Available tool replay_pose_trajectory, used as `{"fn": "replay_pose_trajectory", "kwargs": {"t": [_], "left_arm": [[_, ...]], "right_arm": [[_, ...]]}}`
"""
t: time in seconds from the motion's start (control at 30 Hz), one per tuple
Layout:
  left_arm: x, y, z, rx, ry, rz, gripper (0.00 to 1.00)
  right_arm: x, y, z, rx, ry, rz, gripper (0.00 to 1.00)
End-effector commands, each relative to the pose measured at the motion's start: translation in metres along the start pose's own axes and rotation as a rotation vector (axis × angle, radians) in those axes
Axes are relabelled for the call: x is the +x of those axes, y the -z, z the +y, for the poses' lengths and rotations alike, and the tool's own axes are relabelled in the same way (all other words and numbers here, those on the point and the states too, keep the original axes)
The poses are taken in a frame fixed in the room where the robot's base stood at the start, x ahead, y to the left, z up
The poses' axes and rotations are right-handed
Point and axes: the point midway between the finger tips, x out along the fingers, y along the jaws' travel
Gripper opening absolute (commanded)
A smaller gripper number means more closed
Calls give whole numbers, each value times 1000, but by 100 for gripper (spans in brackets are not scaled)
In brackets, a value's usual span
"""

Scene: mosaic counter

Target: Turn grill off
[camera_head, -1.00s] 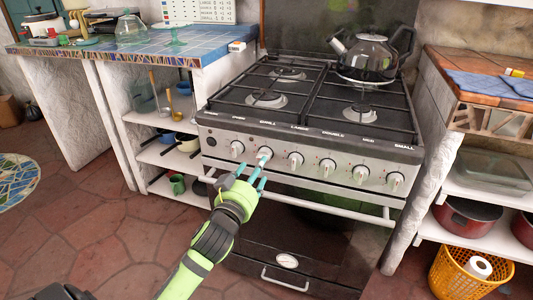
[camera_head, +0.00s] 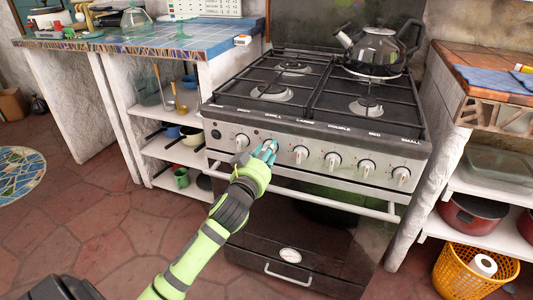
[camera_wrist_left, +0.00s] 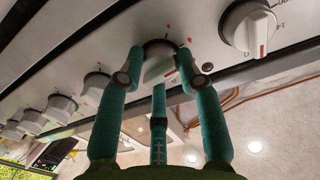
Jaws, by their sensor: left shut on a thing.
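The stove (camera_head: 318,150) has a row of several knobs on its silver front panel. The grill knob, second from the left under the label "GRILL", is mostly covered by my left gripper (camera_head: 265,150) in the head view. In the left wrist view the grill knob (camera_wrist_left: 158,69) sits between the teal fingers of my left gripper (camera_wrist_left: 162,72), which is shut on it. The knob's exact turn angle is hard to read. My right gripper is not in view.
A neighbouring knob (camera_head: 242,142) is close on the left, and another knob (camera_head: 300,154) is on the right. The oven handle bar (camera_head: 330,202) runs below the panel. A black kettle (camera_head: 375,52) stands on the back right burner.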

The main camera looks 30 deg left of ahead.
Motion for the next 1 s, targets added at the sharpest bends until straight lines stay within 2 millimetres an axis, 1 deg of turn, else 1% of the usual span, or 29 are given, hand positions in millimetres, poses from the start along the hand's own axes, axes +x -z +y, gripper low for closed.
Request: {"fn": "replay_pose_trajectory", "kwargs": {"t": [0.2, 0.47, 0.67, 0.7, 0.8, 1.0], "left_arm": [[0, -2, 0, 26, 1, -7, 3], [0, -1, -1, 161, 2, -11, 3], [0, 0, -1, 336, 1, -12, 3], [0, 0, -1, 374, 1, -13, 3], [0, -1, -1, 471, 0, -13, 3], [0, -1, -2, 661, 0, -13, 3]], "right_arm": [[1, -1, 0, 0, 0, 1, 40], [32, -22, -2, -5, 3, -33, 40], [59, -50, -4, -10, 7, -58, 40], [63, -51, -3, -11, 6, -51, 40], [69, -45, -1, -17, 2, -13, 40], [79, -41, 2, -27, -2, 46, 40]]}}
